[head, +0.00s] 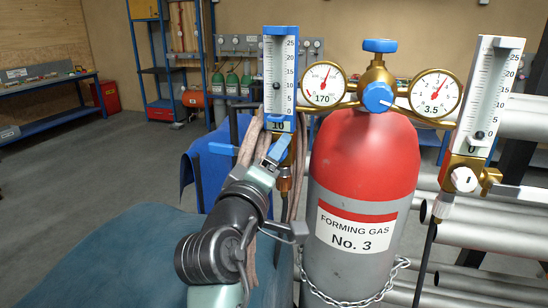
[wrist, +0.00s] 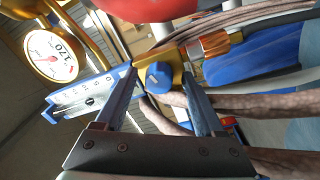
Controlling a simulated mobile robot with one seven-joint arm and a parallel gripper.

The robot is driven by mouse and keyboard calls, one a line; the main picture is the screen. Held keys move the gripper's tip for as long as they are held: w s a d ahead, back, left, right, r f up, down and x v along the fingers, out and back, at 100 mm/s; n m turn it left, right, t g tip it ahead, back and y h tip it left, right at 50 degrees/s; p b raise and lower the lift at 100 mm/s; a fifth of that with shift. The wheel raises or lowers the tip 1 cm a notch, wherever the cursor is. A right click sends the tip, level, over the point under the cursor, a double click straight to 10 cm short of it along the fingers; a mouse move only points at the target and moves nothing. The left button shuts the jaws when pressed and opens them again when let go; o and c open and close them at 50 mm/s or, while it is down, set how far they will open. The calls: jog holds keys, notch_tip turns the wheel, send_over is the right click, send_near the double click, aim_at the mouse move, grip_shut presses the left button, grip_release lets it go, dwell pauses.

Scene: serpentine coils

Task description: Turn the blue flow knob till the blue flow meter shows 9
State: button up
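The blue flow meter (head: 269,70) stands left of the red cylinder in the head view. Its float sits near the 10 mark and the window at its foot reads 10. In the wrist view the meter (wrist: 80,98) lies tilted at the left. The blue flow knob (wrist: 163,77) is on a brass body in the wrist view. My gripper (wrist: 161,74) has its fingers apart, one on each side of the knob. The right finger is close to the knob; I cannot tell whether either finger touches it. In the head view my gripper (head: 273,153) hides the knob.
The white flow meter (head: 496,90) at right reads 0 and has a white knob (head: 464,179). A blue regulator knob (head: 377,97) and two gauges sit above the forming gas cylinder (head: 363,165). Hoses (wrist: 255,104) run close beside my fingers. Steel pipes (head: 480,238) lie at right.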

jog(key=shift+s, duration=0.1)
jog(key=b+v, duration=0.3)
jog(key=v, duration=0.9)
jog(key=shift+s, duration=0.35)
jog(key=shift+a, duration=0.15)
jog(key=s+d+r+m+t+y, duration=0.2)
jog(key=s+r+m+t, duration=0.2)
jog(key=r, duration=0.7)
jog(key=s+d+r+m+t+y, duration=0.2)
jog(key=s+r+m+t, duration=0.3)
jog(key=r, duration=0.6)
jog(key=s+y, duration=0.1)
jog(key=s, duration=0.1)
jog(key=shift+s+r+t, duration=0.15)
jog(key=shift+s+t, duration=0.25)
dwell(1.8)
